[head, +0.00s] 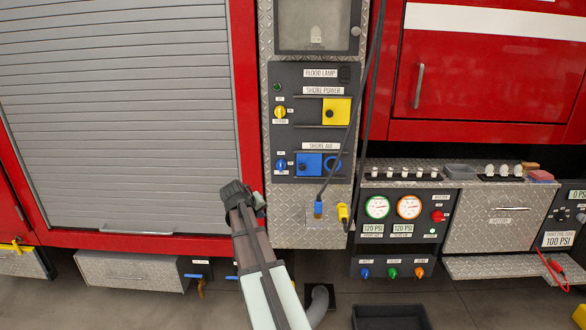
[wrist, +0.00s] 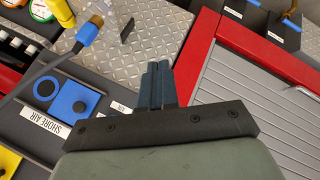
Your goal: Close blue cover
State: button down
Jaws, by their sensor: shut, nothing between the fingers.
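The blue cover (head: 309,164) is a square plate on the dark panel under the SHORE AIR label. It sits to the left of the blue ring port (head: 333,164), which shows uncovered. In the wrist view the blue cover (wrist: 70,100) has a dark round knob, and the ring port (wrist: 44,89) is beside it. My gripper (wrist: 158,68) is shut and empty, apart from the cover, in front of the diamond plate.
A yellow cover (head: 337,111) sits above on the same panel, under SHORE POWER. A blue plug with a dark cable (head: 318,208) and a yellow plug (head: 343,212) are below. A grey roller shutter (head: 115,110) fills the left. Gauges (head: 377,207) stand at the right.

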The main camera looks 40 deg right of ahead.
jog(key=w+d+r+n+h, duration=0.1)
jog(key=w+d+r+h, duration=0.2)
jog(key=r, duration=0.4)
jog(key=w+d+r+n+h, duration=0.1)
jog(key=d+r+n+h, duration=0.15)
jog(key=d+r, duration=0.45)
jog(key=shift+m+h, duration=0.45)
jog(key=x, duration=0.6)
jog(key=w+x, duration=0.1)
jog(key=x, duration=0.1)
jog(key=shift+d+f, duration=0.1)
jog(key=shift+d, duration=0.2)
jog(key=shift+s+d+f, duration=0.4)
jog(key=shift+s+d, duration=0.15)
jog(key=shift+d, duration=0.05)
jog(key=shift+s+d+f, duration=0.45)
jog(key=shift+s+d, duration=0.1)
jog(key=shift+d, duration=0.05)
